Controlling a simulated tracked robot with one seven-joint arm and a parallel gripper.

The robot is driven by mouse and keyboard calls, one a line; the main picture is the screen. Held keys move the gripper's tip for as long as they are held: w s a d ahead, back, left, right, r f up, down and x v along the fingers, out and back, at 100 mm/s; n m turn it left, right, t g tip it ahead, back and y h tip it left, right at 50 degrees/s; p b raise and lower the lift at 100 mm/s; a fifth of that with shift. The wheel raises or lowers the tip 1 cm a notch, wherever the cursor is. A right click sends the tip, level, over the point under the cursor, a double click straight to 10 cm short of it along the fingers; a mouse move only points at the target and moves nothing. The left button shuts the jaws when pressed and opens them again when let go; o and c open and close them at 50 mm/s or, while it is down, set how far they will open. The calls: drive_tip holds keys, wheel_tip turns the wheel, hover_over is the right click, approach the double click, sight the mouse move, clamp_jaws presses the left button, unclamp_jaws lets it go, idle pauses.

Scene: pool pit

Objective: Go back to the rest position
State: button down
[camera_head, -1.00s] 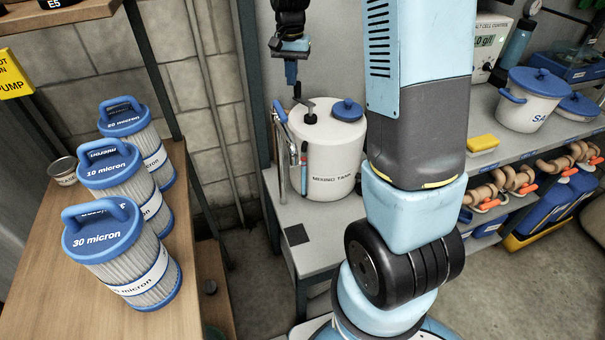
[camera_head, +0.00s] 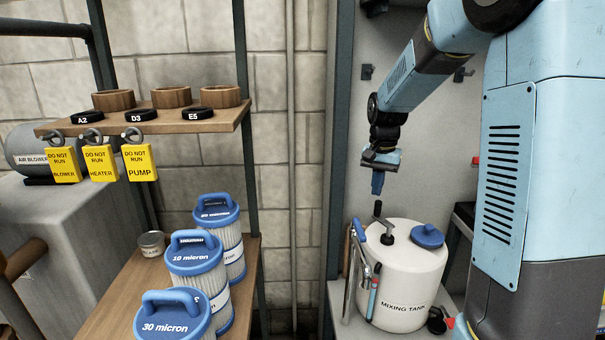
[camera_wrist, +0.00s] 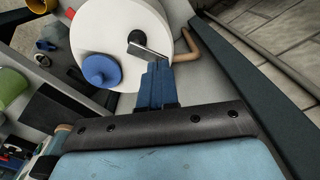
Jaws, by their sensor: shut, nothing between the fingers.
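My gripper (camera_head: 377,186) hangs pointing down above the white mixing tank (camera_head: 401,290) in the head view. Its blue fingers are together with nothing between them. In the wrist view my gripper (camera_wrist: 157,75) shows shut, with the tank (camera_wrist: 112,30) beyond it. A dark crank with a metal arm (camera_head: 384,226) stands on the tank lid just below the fingertips. In the head view a small gap shows between them. A blue cap (camera_head: 428,236) sits on the right of the lid.
Filter cartridges (camera_head: 195,255) stand on a wooden bench at lower left. Above them a wooden shelf (camera_head: 180,122) holds dark pucks and wooden rings, with yellow "do not run" tags (camera_head: 139,162) hanging from it. A dark post (camera_head: 339,130) stands left of the tank.

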drive_tip(key=s+r+n+t, duration=0.25)
drive_tip(key=s+r, duration=0.65)
drive_tip(key=s, duration=0.5)
drive_tip(key=s+r+n+t, duration=0.1)
drive_tip(key=s+n+t, duration=0.1)
drive_tip(key=s, duration=1.3)
drive_tip(key=shift+s+a+r+n+t, duration=0.2)
drive_tip(key=shift+n+t, duration=0.15)
drive_tip(key=shift+n, duration=0.2)
